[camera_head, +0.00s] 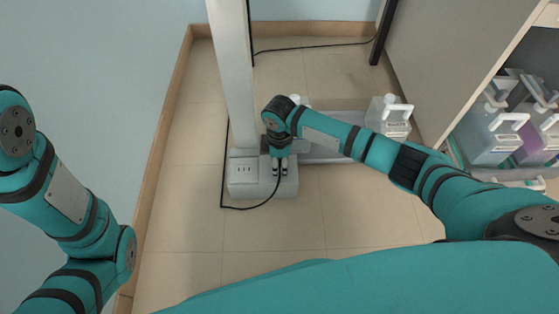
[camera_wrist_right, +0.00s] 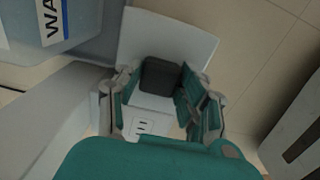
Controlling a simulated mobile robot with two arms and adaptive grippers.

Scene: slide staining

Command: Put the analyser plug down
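The analyser plug is a dark block (camera_wrist_right: 160,75) between the two fingers of my right gripper (camera_wrist_right: 162,90) in the right wrist view. My right gripper (camera_head: 280,168) points down at the right part of the pale socket box (camera_head: 246,189) on the floor. Its fingers look closed on the plug's sides. The plug is at the top of the box; whether it sits fully in an outlet is hidden. A free outlet (camera_head: 243,169) shows left of the gripper, and also in the wrist view (camera_wrist_right: 145,127). My left gripper is out of view.
A black cable (camera_head: 252,208) loops from the gripper round the box's front. A pale post (camera_head: 234,80) rises behind the box. A white-handled container (camera_head: 388,115) stands right of a grey base; more containers (camera_head: 490,135) fill the shelf. Floor in front is clear.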

